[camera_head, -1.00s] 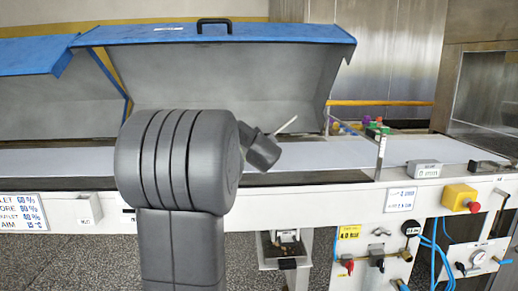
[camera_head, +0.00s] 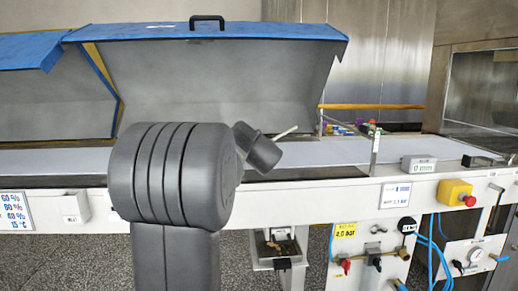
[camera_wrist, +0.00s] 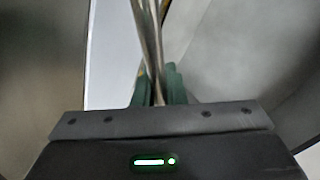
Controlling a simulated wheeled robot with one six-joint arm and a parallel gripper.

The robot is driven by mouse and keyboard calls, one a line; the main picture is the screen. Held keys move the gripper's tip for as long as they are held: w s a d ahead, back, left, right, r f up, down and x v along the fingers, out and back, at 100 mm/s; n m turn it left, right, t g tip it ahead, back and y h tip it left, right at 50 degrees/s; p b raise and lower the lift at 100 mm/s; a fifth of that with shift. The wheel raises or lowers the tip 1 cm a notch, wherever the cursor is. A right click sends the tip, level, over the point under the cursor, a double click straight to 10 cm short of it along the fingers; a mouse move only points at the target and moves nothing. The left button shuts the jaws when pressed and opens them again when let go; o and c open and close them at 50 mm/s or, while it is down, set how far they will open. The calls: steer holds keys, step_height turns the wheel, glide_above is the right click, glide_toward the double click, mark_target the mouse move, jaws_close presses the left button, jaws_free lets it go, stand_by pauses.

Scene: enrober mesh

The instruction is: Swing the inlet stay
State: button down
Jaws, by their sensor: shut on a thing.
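My gripper (camera_wrist: 158,88) has green fingers, shut on a thin metal rod in the wrist view. I take this rod (camera_wrist: 150,40) to be the inlet stay; it runs up out of the top of the picture, and its ends are not in view. In the head view my dark arm and wrist stand in front of the open hood (camera_head: 215,75), which has a blue top and a black handle. A thin pale rod (camera_head: 286,132) sticks out to the upper right from my wrist. The fingers are hidden there.
A pale belt (camera_head: 320,153) runs under the hood along a white machine frame. A yellow box with a red button (camera_head: 457,193) and a valve panel (camera_head: 375,245) are at the right. A second blue hood (camera_head: 30,53) stands at the left. Small coloured things lie behind the belt.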

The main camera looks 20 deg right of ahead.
steer(key=c, duration=1.5)
jaws_free()
steer(key=shift+s, duration=0.1)
steer(key=v, duration=1.3)
steer(key=shift+s+a+r, duration=0.1)
steer(key=shift+s+a, duration=0.15)
steer(key=shift+s, duration=0.05)
steer(key=shift+w, duration=0.15)
steer(key=x, duration=1.3)
steer(key=shift+w+d, duration=0.25)
steer(key=shift+w, duration=0.05)
steer(key=shift+s, duration=0.1)
